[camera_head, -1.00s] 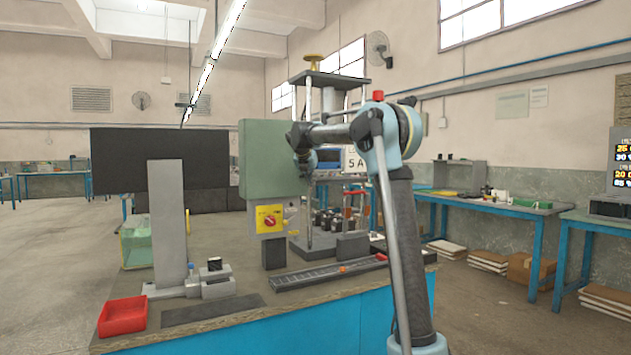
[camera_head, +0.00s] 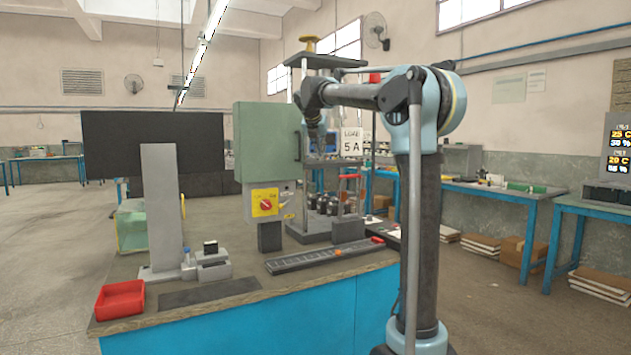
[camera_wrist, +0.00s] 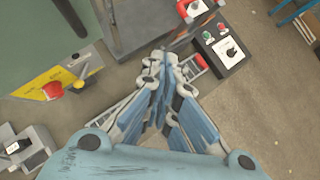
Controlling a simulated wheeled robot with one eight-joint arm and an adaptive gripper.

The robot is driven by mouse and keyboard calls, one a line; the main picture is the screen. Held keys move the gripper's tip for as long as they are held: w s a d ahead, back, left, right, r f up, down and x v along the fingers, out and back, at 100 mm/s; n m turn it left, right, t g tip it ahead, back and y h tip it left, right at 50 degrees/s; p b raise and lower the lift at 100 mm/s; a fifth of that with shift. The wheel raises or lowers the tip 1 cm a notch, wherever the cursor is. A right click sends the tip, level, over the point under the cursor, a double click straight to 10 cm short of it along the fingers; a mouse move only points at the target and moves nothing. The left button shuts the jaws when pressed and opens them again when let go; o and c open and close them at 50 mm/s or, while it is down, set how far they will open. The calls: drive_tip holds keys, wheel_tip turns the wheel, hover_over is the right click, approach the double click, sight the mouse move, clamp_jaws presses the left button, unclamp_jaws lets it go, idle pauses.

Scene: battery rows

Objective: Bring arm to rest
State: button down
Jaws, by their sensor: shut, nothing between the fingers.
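My arm (camera_head: 421,170) stands upright at the right of the workbench in the head view, with its forearm reaching left, level, at about the height of the green cabinet's top. My gripper (camera_head: 318,150) hangs from the forearm's end, small and partly lost against the rig behind it. In the wrist view my gripper (camera_wrist: 168,92) points away from the camera, its blue fingers together at the tips with nothing between them. It is above the bench's edge, apart from the things below.
The green cabinet (camera_head: 266,142) with a red-knobbed yellow switch (camera_head: 265,203) stands close left of the gripper. A press-like frame (camera_head: 323,62) is behind. A slotted rail (camera_head: 318,259), grey post (camera_head: 162,205) and red tray (camera_head: 120,299) are on the bench (camera_head: 230,305).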

drive_tip(key=s+d+f+m+g, duration=0.1)
drive_tip(key=s+d+f+m, duration=0.45)
drive_tip(key=s, duration=0.35)
drive_tip(key=s+d+f+m+g, duration=0.1)
drive_tip(key=s+d+f+m, duration=0.3)
drive_tip(key=s+f+m, duration=0.4)
drive_tip(key=s+d+f+m+g, duration=0.2)
drive_tip(key=s+d+f+m, duration=0.3)
drive_tip(key=s, duration=0.5)
drive_tip(key=s+d+f+m+g+y, duration=0.1)
drive_tip(key=s+f+m+g+y, duration=0.1)
drive_tip(key=s+f+m, duration=1.2)
drive_tip(key=s+f, duration=1)
drive_tip(key=f, duration=0.2)
drive_tip(key=shift+s+d+f, duration=0.2)
drive_tip(key=shift+s+d, duration=0.05)
drive_tip(key=shift+d, duration=0.1)
drive_tip(key=shift+w+f, duration=0.2)
drive_tip(key=shift+w, duration=0.3)
